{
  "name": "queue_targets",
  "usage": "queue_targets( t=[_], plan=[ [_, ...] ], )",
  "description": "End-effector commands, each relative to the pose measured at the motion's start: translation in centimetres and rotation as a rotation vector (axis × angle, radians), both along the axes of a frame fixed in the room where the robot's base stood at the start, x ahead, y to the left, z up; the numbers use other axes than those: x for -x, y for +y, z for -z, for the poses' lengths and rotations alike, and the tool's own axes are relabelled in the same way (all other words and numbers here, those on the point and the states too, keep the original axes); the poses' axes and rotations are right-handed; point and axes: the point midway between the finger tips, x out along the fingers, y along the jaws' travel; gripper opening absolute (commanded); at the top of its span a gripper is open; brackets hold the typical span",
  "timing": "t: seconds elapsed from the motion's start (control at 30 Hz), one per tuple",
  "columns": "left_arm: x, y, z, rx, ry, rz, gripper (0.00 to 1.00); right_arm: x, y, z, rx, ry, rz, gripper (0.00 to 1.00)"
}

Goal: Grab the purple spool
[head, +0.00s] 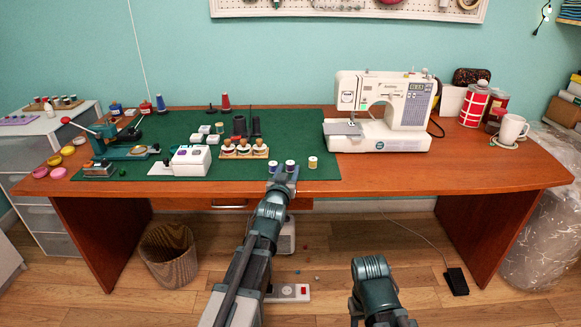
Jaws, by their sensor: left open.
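A short row of small spools stands near the front edge of the green mat (330,172). Two have bluish-purple thread: a left spool (272,164) and a middle spool (290,164). I cannot tell clearly which is the purple one. A cream-yellow spool (312,162) stands to their right. My left gripper (283,174) is open at the front edge of the table, just in front of the two bluish-purple spools. It hides their lower parts, and I cannot tell whether it touches them. My right arm shows low in the picture, but its gripper does not.
A wooden rack (244,152) with several spools stands behind and left of the row. A sewing machine (385,110) stands at the right. The wooden tabletop (440,170) is clear at front right.

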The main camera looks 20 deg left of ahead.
Motion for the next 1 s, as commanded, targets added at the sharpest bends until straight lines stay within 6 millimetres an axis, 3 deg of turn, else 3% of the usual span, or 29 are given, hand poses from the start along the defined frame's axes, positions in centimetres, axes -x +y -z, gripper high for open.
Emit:
queue_targets(
  t=[0.4,0.63,0.9,1.0],
  plan=[
    [-4.1,0.5,0.2,-0.001,0.0,-0.002,0.5,0.0,0.0,0.2,0.0,0.0,0.0,0.5],
    [-4.1,0.5,0.2,0.0,0.0,-0.003,0.5,0.0,0.0,0.2,0.0,0.0,0.0,0.5],
    [-4.0,0.5,0.2,0.0,0.0,-0.002,0.03,0.0,0.0,0.2,0.0,0.0,0.0,0.5],
    [-4.0,0.5,0.2,0.0,0.0,-0.002,0.0,0.0,0.0,0.2,0.0,0.0,0.0,0.5]
  ],
)
